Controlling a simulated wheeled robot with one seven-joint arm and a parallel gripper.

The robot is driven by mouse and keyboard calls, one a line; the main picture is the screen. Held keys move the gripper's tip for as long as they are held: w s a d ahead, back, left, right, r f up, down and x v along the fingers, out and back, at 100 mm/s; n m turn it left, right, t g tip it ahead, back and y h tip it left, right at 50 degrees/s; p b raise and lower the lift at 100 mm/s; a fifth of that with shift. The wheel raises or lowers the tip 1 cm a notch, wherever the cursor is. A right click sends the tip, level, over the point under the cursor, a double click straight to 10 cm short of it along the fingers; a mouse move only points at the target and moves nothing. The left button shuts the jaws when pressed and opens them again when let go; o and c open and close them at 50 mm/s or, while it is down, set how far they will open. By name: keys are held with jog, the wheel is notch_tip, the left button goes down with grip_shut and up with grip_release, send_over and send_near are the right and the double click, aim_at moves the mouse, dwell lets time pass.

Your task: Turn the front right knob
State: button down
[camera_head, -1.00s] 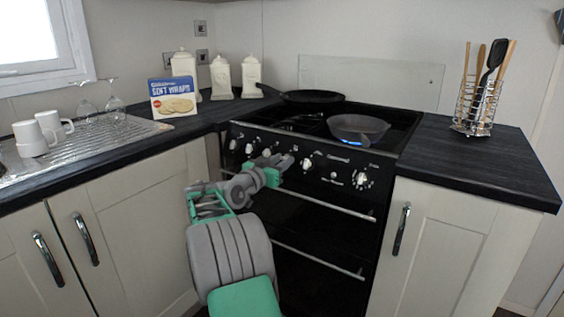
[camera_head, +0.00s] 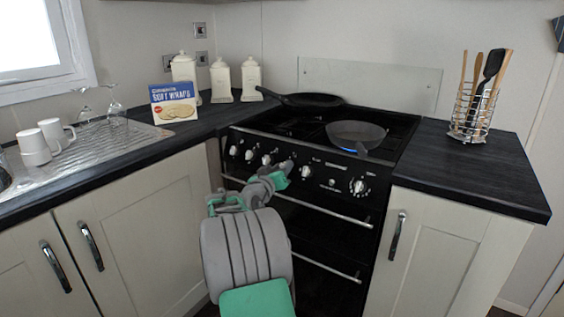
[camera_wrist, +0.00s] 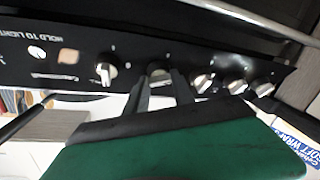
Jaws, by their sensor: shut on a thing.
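The stove's front panel (camera_head: 325,175) carries a row of silver knobs. My gripper (camera_head: 284,168) is at the panel, at the knob fourth from the left. In the wrist view, the panel appears upside down. There my gripper's two dark fingers (camera_wrist: 160,80) are closed on the sides of that silver knob (camera_wrist: 159,77). Another knob (camera_wrist: 104,72) is apart from the fingers; it also shows in the head view (camera_head: 306,171), just right of my gripper. A larger knob (camera_head: 358,186) is farther right. In the head view my gripper hides the held knob.
A frying pan (camera_head: 357,135) sits on the front right of the hob, with blue light near it. Another dark pan (camera_head: 313,100) is at the back. An oven handle (camera_head: 325,210) runs below the knobs. A utensil rack (camera_head: 470,115) stands on the right counter.

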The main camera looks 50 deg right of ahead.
jog(key=shift+s+n+t+y+p, duration=0.1)
jog(key=shift+n+t+y+p, duration=0.35)
jog(key=shift+n+p, duration=0.85)
jog(key=shift+n, duration=0.3)
jog(key=c, duration=1.1)
grip_release()
jog(key=v, duration=0.7)
jog(key=shift+s+a, duration=0.2)
jog(key=shift+a, duration=0.15)
